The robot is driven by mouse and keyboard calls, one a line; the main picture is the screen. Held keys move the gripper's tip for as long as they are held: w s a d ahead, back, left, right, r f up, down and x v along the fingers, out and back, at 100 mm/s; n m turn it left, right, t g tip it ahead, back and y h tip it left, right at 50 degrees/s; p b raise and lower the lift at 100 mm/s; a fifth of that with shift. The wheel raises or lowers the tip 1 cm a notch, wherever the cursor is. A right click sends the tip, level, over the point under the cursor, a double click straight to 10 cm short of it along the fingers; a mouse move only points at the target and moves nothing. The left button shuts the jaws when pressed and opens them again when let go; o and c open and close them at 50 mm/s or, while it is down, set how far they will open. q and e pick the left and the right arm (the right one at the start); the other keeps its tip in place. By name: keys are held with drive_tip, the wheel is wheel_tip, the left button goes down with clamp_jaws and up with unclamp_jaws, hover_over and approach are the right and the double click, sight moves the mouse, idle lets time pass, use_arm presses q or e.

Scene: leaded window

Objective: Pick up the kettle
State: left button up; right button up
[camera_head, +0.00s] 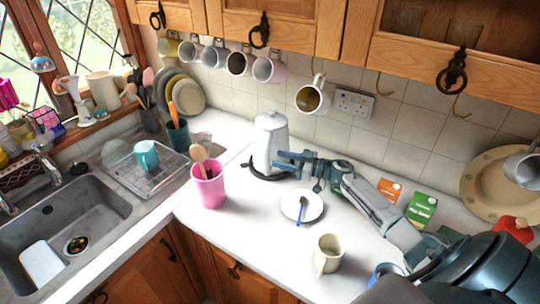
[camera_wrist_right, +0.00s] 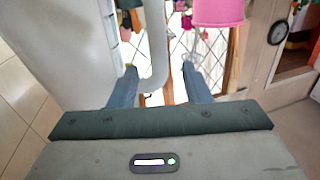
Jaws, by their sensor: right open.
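The kettle (camera_head: 271,132) is a tall pale vessel standing upright on the white counter near the tiled wall. In the right wrist view its pale body (camera_wrist_right: 75,40) fills the upper left. A pale curved part (camera_wrist_right: 155,50), seemingly its handle, hangs between the fingers in that picture. My right gripper (camera_head: 282,161) is open at the kettle's right side, its blue fingers pointing left. In the right wrist view the fingertips (camera_wrist_right: 160,82) are spread on either side of the curved part; contact cannot be told. My left gripper is not in view.
A pink cup (camera_head: 209,190) with wooden spoons stands front left of the kettle. A white plate (camera_head: 290,208) lies below my right arm, and a cream mug (camera_head: 328,254) is nearer. Small boxes (camera_head: 421,209) stand behind the arm. Mugs (camera_head: 312,97) hang above.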

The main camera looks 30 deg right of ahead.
sight(266, 154)
drive_tip(key=b+x, duration=0.1)
drive_tip(key=x, duration=0.4)
drive_tip(key=shift+w+b, duration=0.15)
drive_tip(key=shift+b, duration=0.2)
drive_tip(key=shift+w+a, duration=0.3)
drive_tip(key=shift+w, duration=0.05)
drive_tip(key=shift+r, duration=0.1)
drive_tip(key=shift+c, duration=0.2)
clamp_jaws()
idle(0.4)
drive_tip(key=shift+d+r, duration=0.1)
